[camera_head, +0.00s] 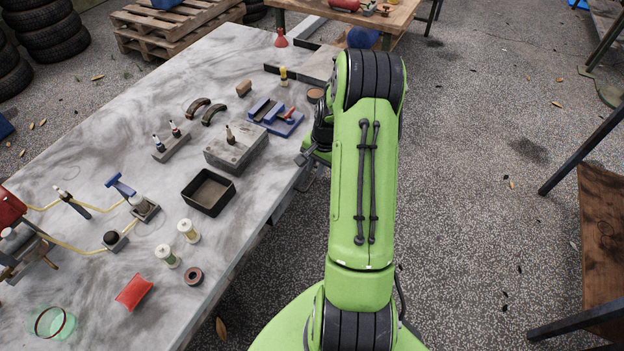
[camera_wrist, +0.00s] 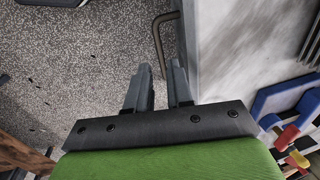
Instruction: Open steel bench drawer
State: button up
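The steel bench (camera_head: 225,75) has a pale, streaked top and runs along the left in the head view. A dark bent bar handle (camera_wrist: 157,38) juts out from that side. My gripper (camera_wrist: 159,72) is at the bench's right edge, with its two fingers apart. The near end of the handle runs down into the gap between the fingertips; I cannot tell whether they touch it. In the head view my green arm hides most of the gripper and the drawer front.
The bench top holds a black tray (camera_head: 222,186), a grey metal block (camera_head: 247,153), a blue vise (camera_head: 278,121) and a red pouch (camera_head: 134,291). Speckled floor (camera_head: 465,190) is open to the right. A wooden table (camera_head: 602,235) stands at the far right.

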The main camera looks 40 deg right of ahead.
aim_at(311, 181)
jog(key=f, duration=0.3)
jog(key=w+f+b, duration=0.1)
jog(key=f, duration=0.1)
jog(key=shift+a+f, duration=0.2)
grip_shut()
jog(key=shift+r, duration=0.1)
dwell(1.0)
